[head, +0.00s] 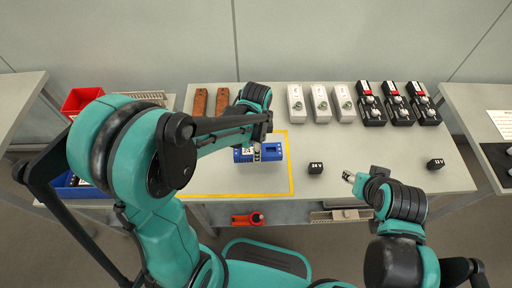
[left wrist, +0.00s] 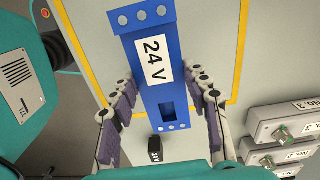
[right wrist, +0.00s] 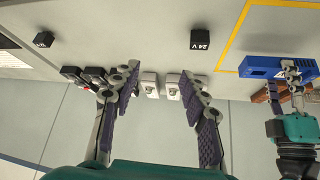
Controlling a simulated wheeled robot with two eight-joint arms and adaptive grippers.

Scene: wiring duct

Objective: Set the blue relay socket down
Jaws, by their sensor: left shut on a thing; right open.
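The blue relay socket (head: 271,152) has a white "24 V" label and lies over the yellow-outlined area on the table. In the left wrist view the socket (left wrist: 150,60) runs lengthwise between the fingers, with a dark opening at its near end. My left gripper (left wrist: 162,85) is shut on its sides. The socket also shows in the right wrist view (right wrist: 262,67), with the left fingers at it. I cannot tell whether its underside touches the table. My right gripper (head: 350,178) is open and empty near the table's front edge; its spread fingers show in the right wrist view (right wrist: 160,78).
A black 24 V block (head: 316,168) stands right of the yellow outline (head: 291,180), and a black 12 V block (head: 436,163) farther right. White boxes (head: 320,104), black devices (head: 397,104) and brown blocks (head: 199,102) line the back. A red bin (head: 82,100) is at left.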

